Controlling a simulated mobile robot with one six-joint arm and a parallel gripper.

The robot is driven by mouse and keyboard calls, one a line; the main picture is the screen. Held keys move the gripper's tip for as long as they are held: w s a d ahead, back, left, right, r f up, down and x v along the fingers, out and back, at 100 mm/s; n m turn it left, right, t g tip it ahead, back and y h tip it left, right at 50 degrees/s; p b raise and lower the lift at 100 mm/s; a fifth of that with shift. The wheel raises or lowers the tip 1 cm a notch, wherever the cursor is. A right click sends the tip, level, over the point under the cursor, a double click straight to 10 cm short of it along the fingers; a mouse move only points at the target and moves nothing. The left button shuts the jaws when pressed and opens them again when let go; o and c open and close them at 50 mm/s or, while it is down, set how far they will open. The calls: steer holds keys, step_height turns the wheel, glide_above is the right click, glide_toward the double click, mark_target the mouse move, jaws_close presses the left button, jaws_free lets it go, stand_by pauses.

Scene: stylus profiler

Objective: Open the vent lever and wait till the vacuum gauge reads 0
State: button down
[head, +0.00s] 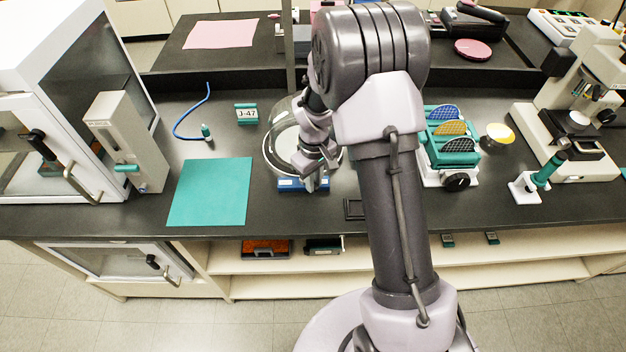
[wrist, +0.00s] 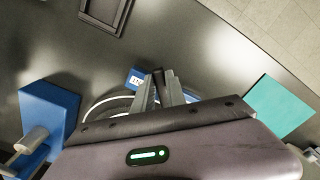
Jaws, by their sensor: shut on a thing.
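A clear round dome chamber (head: 283,150) with a pale ring stands on the dark bench in the head view, partly hidden by my arm. A blue part with white labels (head: 289,184) sits at its front edge; a labelled blue piece (wrist: 134,77) also shows in the wrist view beside my fingers. My gripper (head: 318,163) is down at the front right of the dome. In the wrist view my gripper (wrist: 162,88) is shut on a small dark lever-like part (wrist: 158,77), mostly hidden between the fingers. I cannot make out a gauge dial or its reading.
A blue block with a grey cylinder (wrist: 46,115) stands at the left in the wrist view. A teal rack (head: 450,150) stands right of my arm.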

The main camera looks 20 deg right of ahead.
stand_by(0.3)
steer(key=c, duration=1.4)
jaws_free()
steer(key=shift+o, duration=0.2)
step_height(320, 180, up, 17)
steer(key=p, duration=0.4)
steer(key=shift+r, duration=0.2)
steer(key=s+a+m+t+y+b, duration=0.1)
steer(key=s+a+m+t+b, duration=0.2)
steer(key=s+b, duration=0.4)
steer(key=s+a+m+t+y+b, duration=0.1)
steer(key=s+a+m+b, duration=0.4)
steer(key=s, duration=1.1)
steer(key=shift+a+r+m+t+b, duration=0.2)
steer(key=shift+r+m+t+b, duration=0.25)
steer(key=shift+t+b, duration=0.55)
